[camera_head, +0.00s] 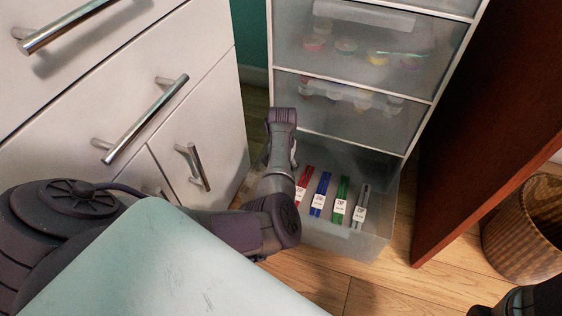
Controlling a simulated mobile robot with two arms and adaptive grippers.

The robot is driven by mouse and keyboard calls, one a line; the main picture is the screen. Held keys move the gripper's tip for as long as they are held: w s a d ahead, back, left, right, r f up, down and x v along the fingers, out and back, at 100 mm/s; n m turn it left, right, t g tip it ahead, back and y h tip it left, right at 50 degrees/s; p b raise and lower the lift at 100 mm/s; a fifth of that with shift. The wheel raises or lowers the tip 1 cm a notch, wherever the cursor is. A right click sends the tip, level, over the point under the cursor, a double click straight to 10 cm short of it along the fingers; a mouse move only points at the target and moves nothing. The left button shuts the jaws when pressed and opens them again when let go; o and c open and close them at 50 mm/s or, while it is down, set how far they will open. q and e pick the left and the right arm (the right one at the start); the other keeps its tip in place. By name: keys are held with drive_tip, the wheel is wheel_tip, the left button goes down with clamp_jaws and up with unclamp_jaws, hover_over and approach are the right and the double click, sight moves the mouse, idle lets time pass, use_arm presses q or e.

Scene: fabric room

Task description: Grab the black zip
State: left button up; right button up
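The open bottom drawer (345,243) of a translucent drawer unit holds zips in a row, each with a white paper label. From left to right they are a red zip (306,177), a blue zip (322,184), a green zip (343,188) and a dark grey to black zip (364,192) at the right. My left arm reaches in from the left and bends up beside the drawer's left side. I cannot make out its gripper fingers, which seem hidden behind the arm. My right gripper is not in view; only a dark bit of that arm shows at bottom right.
Closed upper drawers (350,110) hold blurred coloured items. A white cabinet (100,90) with metal handles stands left. A reddish-brown wooden panel (490,120) rises close to the drawer's right, with a wicker basket (527,240) beyond. Wooden floor (385,295) lies in front.

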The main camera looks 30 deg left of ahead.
use_arm(q)
wheel_tip(320, 180, down, 6)
drive_tip(key=b, duration=0.4)
drive_tip(key=shift+r, duration=0.25)
drive_tip(key=shift+f+p, duration=0.25)
drive_tip(key=shift+p, duration=0.05)
drive_tip(key=shift+s, duration=0.1)
drive_tip(key=c, duration=0.8)
